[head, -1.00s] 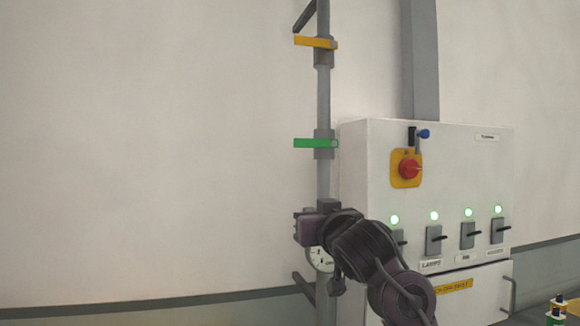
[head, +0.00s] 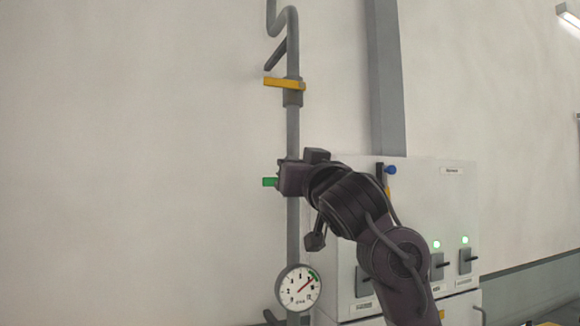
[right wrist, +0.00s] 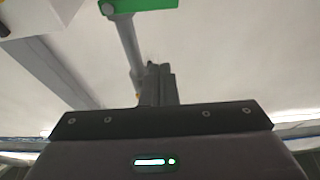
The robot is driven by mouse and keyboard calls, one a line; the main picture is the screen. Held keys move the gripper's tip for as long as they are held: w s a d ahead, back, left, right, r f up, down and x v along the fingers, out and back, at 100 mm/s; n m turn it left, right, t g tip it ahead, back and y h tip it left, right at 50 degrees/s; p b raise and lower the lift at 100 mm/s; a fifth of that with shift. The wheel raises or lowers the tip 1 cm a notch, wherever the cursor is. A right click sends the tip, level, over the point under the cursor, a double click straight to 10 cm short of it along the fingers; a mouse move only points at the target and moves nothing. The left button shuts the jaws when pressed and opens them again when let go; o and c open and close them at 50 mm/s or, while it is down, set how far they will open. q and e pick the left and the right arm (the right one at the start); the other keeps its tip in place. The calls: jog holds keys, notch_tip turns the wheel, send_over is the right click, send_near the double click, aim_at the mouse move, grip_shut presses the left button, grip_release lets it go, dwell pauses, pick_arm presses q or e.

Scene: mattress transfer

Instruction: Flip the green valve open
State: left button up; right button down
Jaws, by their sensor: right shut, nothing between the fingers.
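The green valve handle (head: 269,182) sits on the vertical grey pipe (head: 293,130). In the head view only its left tip shows, because my right gripper (head: 288,177) covers the rest. In the right wrist view the green handle (right wrist: 150,4) crosses the top edge, on the grey pipe (right wrist: 131,45). There the shut, empty fingers of my right gripper (right wrist: 157,72) point up toward the pipe, a little below the handle in the picture. I cannot tell whether they touch anything. My left gripper is not in view.
A yellow valve handle (head: 283,83) is higher on the same pipe. A round gauge (head: 299,288) is below. A white control cabinet (head: 440,205) with lit green lamps stands to the right, partly behind my right arm. Bare wall fills the left.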

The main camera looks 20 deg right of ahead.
jog(key=r+p+x, duration=0.1)
jog(key=p+x, duration=0.5)
jog(key=x, duration=0.3)
jog(key=f, duration=0.5)
jog(key=shift+s+d+p, duration=0.1)
jog(key=shift+s+p, duration=0.1)
jog(key=shift+p, duration=0.1)
jog(key=shift+a+f, duration=0.1)
jog(key=shift+a, duration=0.15)
